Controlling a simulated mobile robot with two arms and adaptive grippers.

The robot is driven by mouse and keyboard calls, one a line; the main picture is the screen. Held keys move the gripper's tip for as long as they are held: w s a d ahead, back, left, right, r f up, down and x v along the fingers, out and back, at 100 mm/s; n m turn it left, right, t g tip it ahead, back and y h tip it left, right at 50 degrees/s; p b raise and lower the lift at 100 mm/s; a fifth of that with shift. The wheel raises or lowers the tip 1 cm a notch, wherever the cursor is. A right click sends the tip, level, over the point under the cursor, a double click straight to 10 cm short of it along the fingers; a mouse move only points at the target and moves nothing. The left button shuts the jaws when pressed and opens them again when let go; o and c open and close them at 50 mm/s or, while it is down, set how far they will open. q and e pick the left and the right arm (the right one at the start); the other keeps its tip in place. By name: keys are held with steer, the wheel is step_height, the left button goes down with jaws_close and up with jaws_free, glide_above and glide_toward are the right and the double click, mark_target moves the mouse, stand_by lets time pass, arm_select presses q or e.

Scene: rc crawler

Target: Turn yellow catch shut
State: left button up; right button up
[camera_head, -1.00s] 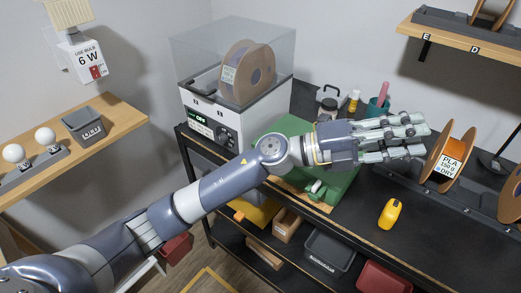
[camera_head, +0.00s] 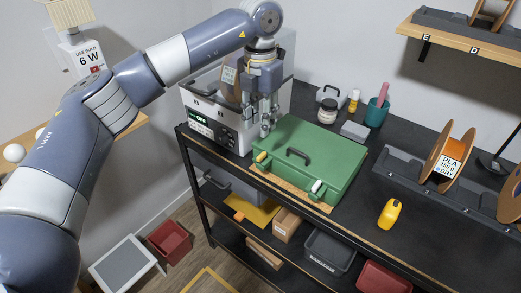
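A closed green case (camera_head: 318,157) with a dark handle lies on the black bench. Its yellow catch (camera_head: 262,157) is at the left end of its front edge. A white catch (camera_head: 316,186) is at the right end of that edge. My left gripper (camera_head: 268,130) points down just behind and above the yellow catch, near the case's left corner. It appears apart from the catch, and its fingers overlap in view, so I cannot tell how far open they are. My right gripper is not in view.
A white dryer box (camera_head: 211,126) with a clear lid stands left of the case, close to my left gripper. A yellow tool (camera_head: 390,213) lies on the bench to the right. A jar (camera_head: 327,111) and a teal cup (camera_head: 376,112) stand behind the case.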

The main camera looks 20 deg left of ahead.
mark_target(261, 155)
arm_select(q)
step_height(261, 155, down, 10)
steer(key=p, duration=0.3)
steer(key=shift+r, duration=0.25)
steer(key=shift+d+f, duration=0.1)
steer(key=shift+f, duration=0.35)
steer(key=shift+c, duration=0.6)
jaws_close()
